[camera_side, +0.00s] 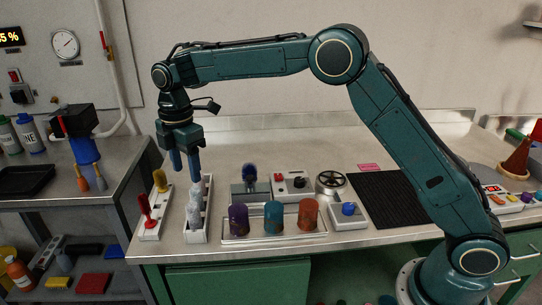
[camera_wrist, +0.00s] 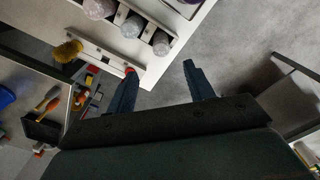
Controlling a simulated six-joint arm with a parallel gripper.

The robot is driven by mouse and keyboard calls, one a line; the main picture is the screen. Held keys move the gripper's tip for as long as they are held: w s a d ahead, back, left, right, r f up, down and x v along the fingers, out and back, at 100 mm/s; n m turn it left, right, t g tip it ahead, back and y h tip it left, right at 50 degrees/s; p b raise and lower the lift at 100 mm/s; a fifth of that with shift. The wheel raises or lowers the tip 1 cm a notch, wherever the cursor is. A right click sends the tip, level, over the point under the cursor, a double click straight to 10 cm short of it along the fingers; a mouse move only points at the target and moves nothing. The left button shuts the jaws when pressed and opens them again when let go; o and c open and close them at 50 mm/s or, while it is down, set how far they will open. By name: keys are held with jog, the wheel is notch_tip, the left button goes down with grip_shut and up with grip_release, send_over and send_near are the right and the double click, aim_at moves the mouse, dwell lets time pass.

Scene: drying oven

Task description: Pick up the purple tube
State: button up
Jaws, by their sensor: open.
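The purple tube (camera_side: 238,218) is a short, wide upright cylinder at the left end of a pale tray (camera_side: 275,238) on the bench, in the side view. A teal tube (camera_side: 272,217) and an orange-brown tube (camera_side: 308,215) stand to its right in the same tray. My gripper (camera_side: 186,178) is open and empty, pointing down above and left of the purple tube, over a rack of pale grey tubes. In the wrist view my fingers (camera_wrist: 159,70) are apart with nothing between them. I cannot make out the purple tube in that view.
The white rack (camera_side: 194,238) with grey tubes is close left of the tray. Another white rack (camera_side: 150,235) holds red and yellow pieces. Behind the tray stand a blue knobbed device (camera_side: 249,180) and a control box (camera_side: 293,186). A black mat (camera_side: 390,199) lies right.

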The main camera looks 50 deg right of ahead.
aim_at(192, 205)
notch_tip(192, 205, down, 7)
jog(key=shift+f, duration=0.2)
dwell(0.3)
jog(key=shift+a+f, duration=0.2)
jog(key=shift+f, duration=2.4)
jog(key=c, duration=1)
jog(key=shift+c, duration=0.2)
jog(key=shift+r, duration=0.15)
notch_tip(192, 205, up, 20)
